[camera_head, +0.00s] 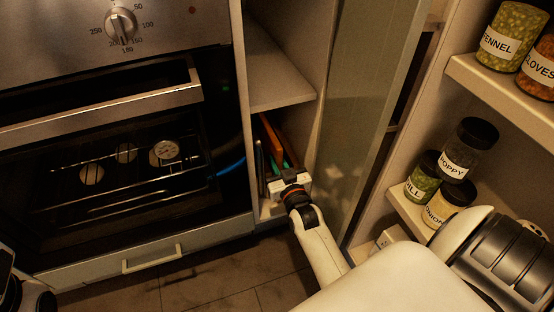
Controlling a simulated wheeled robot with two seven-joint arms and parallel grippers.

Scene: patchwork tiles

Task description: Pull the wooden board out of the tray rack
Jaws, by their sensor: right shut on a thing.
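The wooden board (272,138) is an orange-brown slab on edge in the narrow lower compartment beside the oven. A green piece and dark upright pieces stand close beside it. The tray rack around them is mostly hidden in shadow and behind my gripper. My right gripper (287,180) is at the compartment's front opening, shut on the near end of the wooden board. Its fingertips and the grip itself are hard to make out. Only dark and white parts, probably of my left arm, show at the lower left edge; the left gripper is not seen.
The oven (130,205) with its handle stands to the left. An open cabinet door (360,110) stands close on the right of the compartment. Spice jars (468,150) sit on the door-side shelves at right. Floor tiles (215,275) are clear below.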

